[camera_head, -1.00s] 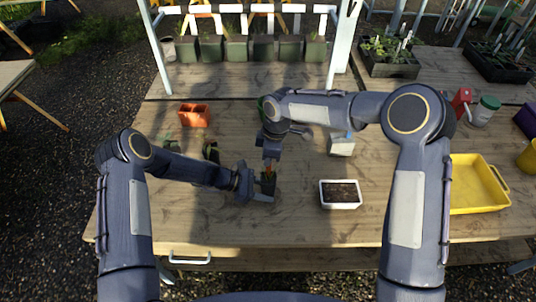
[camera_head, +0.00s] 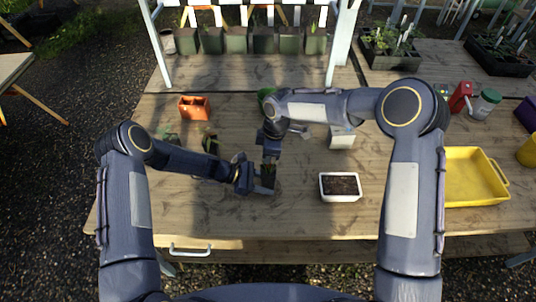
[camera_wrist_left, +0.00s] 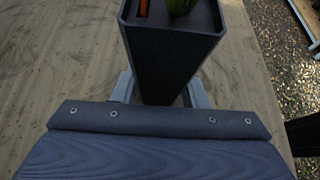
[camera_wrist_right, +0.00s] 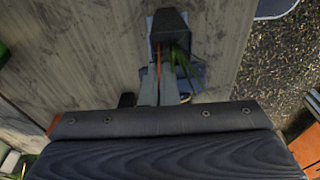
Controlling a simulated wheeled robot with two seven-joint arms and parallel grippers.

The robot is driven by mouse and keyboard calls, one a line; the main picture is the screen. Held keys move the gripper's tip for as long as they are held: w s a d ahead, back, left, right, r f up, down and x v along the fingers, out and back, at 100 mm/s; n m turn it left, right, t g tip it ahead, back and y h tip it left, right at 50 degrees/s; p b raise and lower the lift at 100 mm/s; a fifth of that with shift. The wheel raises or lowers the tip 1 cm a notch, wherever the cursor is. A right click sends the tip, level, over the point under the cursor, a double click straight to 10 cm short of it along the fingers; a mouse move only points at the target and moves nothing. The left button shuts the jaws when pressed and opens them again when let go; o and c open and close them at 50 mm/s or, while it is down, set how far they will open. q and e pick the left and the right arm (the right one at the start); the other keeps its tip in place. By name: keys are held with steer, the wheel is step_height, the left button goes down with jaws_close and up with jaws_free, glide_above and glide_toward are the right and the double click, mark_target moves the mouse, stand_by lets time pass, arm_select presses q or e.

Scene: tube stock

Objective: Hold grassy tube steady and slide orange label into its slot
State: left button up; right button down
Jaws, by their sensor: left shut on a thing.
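The grassy tube (camera_head: 268,174) is a dark, square, tapered pot standing upright between the fingers of my left gripper (camera_head: 264,186). In the left wrist view the tube (camera_wrist_left: 170,62) has a grey finger on each side, and a green plant (camera_wrist_left: 182,5) shows in its top. The orange label (camera_wrist_right: 157,62) is a thin strip between the close-set fingers of my right gripper (camera_wrist_right: 159,92), just above the tube. Its lower end shows inside the tube's rim in the left wrist view (camera_wrist_left: 143,8). How deep it sits is hidden.
A white tub of soil (camera_head: 340,196) stands to the right, with a yellow tray (camera_head: 474,200) beyond it. An orange holder (camera_head: 194,99) and two small plants are to the left. Several potted tubes stand under the rack behind. The table's front middle is clear.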

steer(key=shift+f, duration=0.25)
steer(key=c, duration=1.6)
jaws_free()
steer(key=shift+r, duration=0.1)
steer(key=r, duration=0.4)
steer(key=d+r, duration=0.1)
steer(key=r, duration=0.6)
steer(key=shift+d+r, duration=0.4)
arm_select(q)
steer(key=o, duration=0.9)
steer(key=shift+c, duration=0.2)
